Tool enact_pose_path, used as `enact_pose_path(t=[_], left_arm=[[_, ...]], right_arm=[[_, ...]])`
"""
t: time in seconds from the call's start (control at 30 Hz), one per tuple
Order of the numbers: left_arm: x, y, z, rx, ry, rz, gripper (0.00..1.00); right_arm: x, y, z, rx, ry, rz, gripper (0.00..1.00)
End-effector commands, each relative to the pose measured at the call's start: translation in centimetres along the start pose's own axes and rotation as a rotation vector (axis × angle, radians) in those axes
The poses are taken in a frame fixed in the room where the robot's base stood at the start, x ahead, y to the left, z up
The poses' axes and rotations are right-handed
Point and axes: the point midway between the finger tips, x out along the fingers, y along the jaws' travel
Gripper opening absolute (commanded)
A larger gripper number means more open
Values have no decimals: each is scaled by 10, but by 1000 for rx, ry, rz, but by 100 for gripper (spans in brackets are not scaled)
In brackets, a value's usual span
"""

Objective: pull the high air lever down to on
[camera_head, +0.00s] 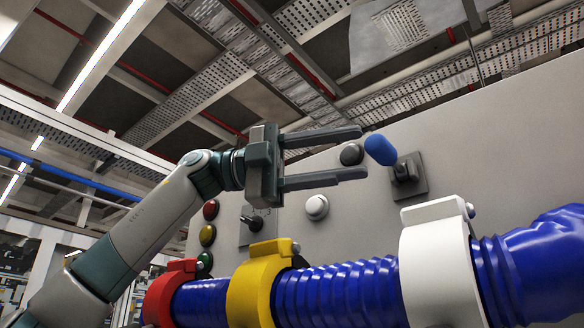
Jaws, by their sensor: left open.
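A lever with a blue, rounded handle (380,150) sticks out from a dark square mount (410,177) on the pale panel. The handle points up and to the left, toward the camera. My left gripper (363,153) is open, its two long fingers pointing right. In the picture the blue handle is just beyond the fingertips, level with the gap between them. I see no contact, and the depth between them is hard to judge. No label for the lever is readable. My right gripper is out of view.
The panel (480,140) also has a black round knob (351,154), a white button (317,207), a small dark switch (252,222) and red, yellow and green lamps (208,234). A thick blue ribbed hose (340,290) in red, yellow and white clamps crosses below.

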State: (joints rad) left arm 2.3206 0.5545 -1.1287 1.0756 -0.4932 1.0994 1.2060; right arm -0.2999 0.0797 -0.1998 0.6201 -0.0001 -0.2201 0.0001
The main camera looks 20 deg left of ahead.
Motion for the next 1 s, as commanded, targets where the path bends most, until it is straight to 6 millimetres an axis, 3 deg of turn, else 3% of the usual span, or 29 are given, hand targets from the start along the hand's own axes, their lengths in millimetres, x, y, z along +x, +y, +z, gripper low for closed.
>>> enact_pose_path(t=[0.2, 0.4, 0.87, 1.0], left_arm=[[-44, 0, 0, 1, -1, -3, 44], [-69, 0, 0, 1, -1, -1, 44], [-78, 0, 0, 1, 0, 1, 44], [-77, 0, 0, 15, -2, 4, 11]], right_arm=[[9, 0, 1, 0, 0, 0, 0], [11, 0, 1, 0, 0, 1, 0], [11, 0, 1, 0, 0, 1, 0], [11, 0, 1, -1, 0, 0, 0]])
